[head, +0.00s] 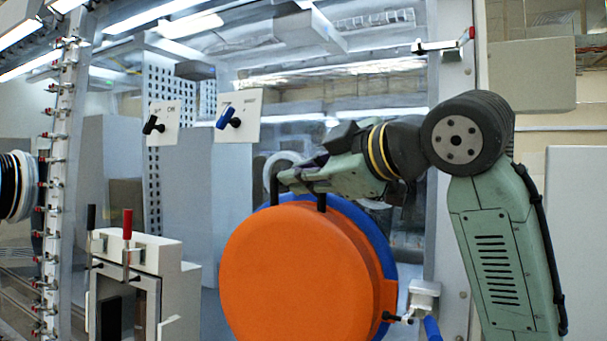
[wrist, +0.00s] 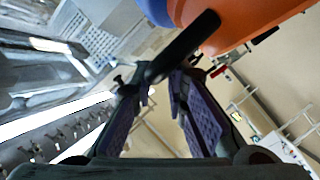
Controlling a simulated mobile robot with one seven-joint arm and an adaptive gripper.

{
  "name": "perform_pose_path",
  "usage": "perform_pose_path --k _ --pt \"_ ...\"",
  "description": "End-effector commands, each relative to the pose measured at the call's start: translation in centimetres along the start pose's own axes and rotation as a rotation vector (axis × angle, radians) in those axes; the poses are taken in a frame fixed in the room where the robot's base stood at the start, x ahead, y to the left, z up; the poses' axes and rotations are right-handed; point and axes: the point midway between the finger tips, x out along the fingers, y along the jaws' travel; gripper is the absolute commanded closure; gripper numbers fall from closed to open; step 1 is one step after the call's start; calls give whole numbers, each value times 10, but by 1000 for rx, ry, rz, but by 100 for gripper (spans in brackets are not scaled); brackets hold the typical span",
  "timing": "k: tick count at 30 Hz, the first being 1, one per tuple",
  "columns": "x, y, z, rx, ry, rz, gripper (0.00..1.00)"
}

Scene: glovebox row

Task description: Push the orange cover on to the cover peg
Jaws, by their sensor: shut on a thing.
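The orange cover (head: 295,275) is a large round disc at the lower middle of the head view. It stands roughly upright in front of a blue ring (head: 384,243), whose edge shows along its top and right. Whether they touch, I cannot tell. My gripper (head: 296,180) is at the cover's top edge, shut on its black handle (head: 321,201). In the wrist view the handle bar (wrist: 187,48) crosses between the purple-padded fingers of my gripper (wrist: 155,84), with the orange cover (wrist: 238,20) beyond. I cannot make out the cover peg; the cover may hide it.
A white box with a red-handled lever (head: 127,225) and a dark lever stands at left. Two switch plates (head: 238,116) are on the glass above. A white bracket with a black knob (head: 390,317) is close to the cover's lower right. A clamp-lined post (head: 65,180) stands far left.

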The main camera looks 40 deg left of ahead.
Motion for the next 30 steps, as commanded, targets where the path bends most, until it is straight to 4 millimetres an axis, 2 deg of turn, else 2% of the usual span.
perform_pose_path --k 30 --pt "-14 -16 -25 -3 11 6 100"
